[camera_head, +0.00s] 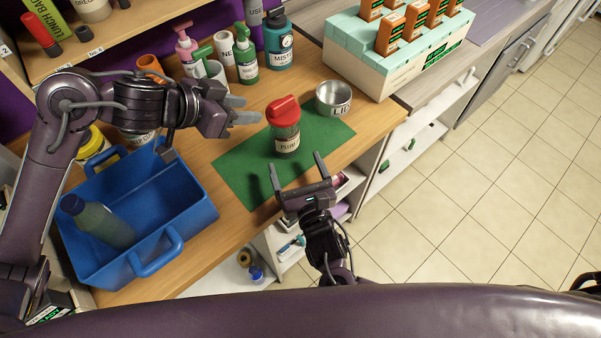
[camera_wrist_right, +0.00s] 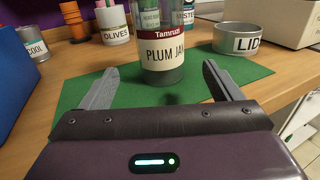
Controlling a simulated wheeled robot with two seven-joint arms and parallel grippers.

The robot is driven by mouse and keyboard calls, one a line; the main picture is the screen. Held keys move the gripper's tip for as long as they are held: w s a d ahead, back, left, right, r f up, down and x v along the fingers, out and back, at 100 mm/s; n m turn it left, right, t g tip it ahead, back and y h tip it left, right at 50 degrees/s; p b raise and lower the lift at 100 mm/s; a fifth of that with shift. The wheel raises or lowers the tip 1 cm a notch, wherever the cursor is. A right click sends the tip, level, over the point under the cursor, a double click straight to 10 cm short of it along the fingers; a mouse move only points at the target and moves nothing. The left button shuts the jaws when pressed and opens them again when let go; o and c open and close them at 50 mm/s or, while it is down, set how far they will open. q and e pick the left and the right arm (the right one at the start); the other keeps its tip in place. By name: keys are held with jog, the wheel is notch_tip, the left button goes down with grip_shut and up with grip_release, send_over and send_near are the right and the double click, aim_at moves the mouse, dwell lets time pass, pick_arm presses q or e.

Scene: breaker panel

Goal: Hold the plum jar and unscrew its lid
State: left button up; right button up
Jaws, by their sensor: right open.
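The plum jar (camera_head: 286,138) stands upright on a green mat (camera_head: 238,168), with its red lid (camera_head: 283,110) on top. In the right wrist view the jar (camera_wrist_right: 162,55) shows its "PLUM JAM" label, and its top is cut off. My right gripper (camera_head: 296,172) is open in front of the jar; the jar stands beyond the fingertips, between their lines. My left gripper (camera_head: 248,112) is to the left of the lid, pointing at it and apart from it. Its fingers overlap in this view, so I cannot see a gap. A metal bowl marked "LID" (camera_head: 333,98) stands behind the jar to the right.
A blue tote (camera_head: 182,222) with a bottle (camera_head: 100,220) in it stands at the left. Spray and pump bottles (camera_head: 246,62) stand at the back. A box with orange cartons (camera_head: 365,72) is at the back right. The table's front edge is close to my right gripper.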

aim_at(284, 136)
jog(key=x, duration=1)
jog(key=shift+d, duration=0.1)
jog(key=c, duration=1.2)
pick_arm(q)
jog(key=shift+c, duration=0.2)
